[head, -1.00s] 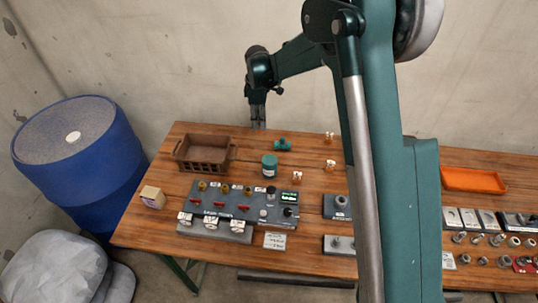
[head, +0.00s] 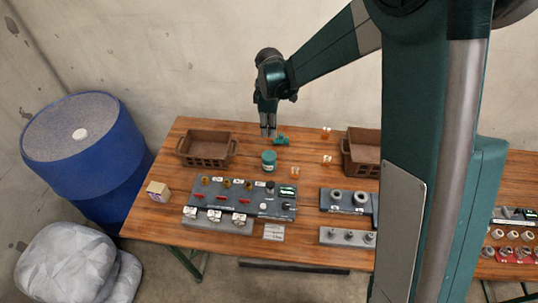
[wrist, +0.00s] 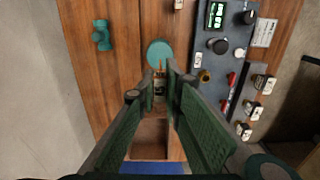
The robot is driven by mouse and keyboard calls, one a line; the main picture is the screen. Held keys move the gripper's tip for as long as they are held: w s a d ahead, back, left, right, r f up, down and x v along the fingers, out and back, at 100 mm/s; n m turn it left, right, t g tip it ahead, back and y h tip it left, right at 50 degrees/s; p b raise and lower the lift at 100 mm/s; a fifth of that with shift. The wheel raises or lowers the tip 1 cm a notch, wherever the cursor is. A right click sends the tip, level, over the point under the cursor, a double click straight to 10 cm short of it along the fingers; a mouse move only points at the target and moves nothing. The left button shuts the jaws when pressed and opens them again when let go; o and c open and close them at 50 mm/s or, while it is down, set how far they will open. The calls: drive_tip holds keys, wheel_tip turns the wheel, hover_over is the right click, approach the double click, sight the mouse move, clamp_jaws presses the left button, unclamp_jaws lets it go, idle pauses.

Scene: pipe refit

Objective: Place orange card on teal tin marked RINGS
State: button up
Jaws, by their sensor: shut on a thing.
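The teal tin (head: 268,161) stands upright on the bench in the head view, behind the grey panel; its round teal lid (wrist: 160,50) shows just beyond my fingertips in the wrist view. A pale label on its side is too small to read. My gripper (head: 268,133) points down, above and behind the tin in the head picture. In the wrist view my gripper (wrist: 162,76) is nearly closed on a thin orange-tan edge, the orange card (wrist: 161,66). Most of the card is hidden, and I cannot tell its height above the lid.
A teal pipe fitting (head: 281,140) lies near the tin. A brown crate (head: 206,148) stands left, another brown crate (head: 361,152) right. Small orange-and-white pieces, one (head: 295,172) close by, stand right of the tin. The grey panel (head: 240,199) carries knobs and valves in front.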

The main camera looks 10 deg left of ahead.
drive_tip(key=shift+f, duration=0.1)
hover_over(269, 155)
drive_tip(key=shift+f, duration=3.05)
drive_tip(key=shift+f, duration=1.85)
drive_tip(key=shift+f, duration=0.25)
drive_tip(key=o, duration=0.7)
drive_tip(key=shift+r, duration=0.1)
drive_tip(key=shift+r, duration=0.2)
drive_tip(key=shift+r, duration=5.95)
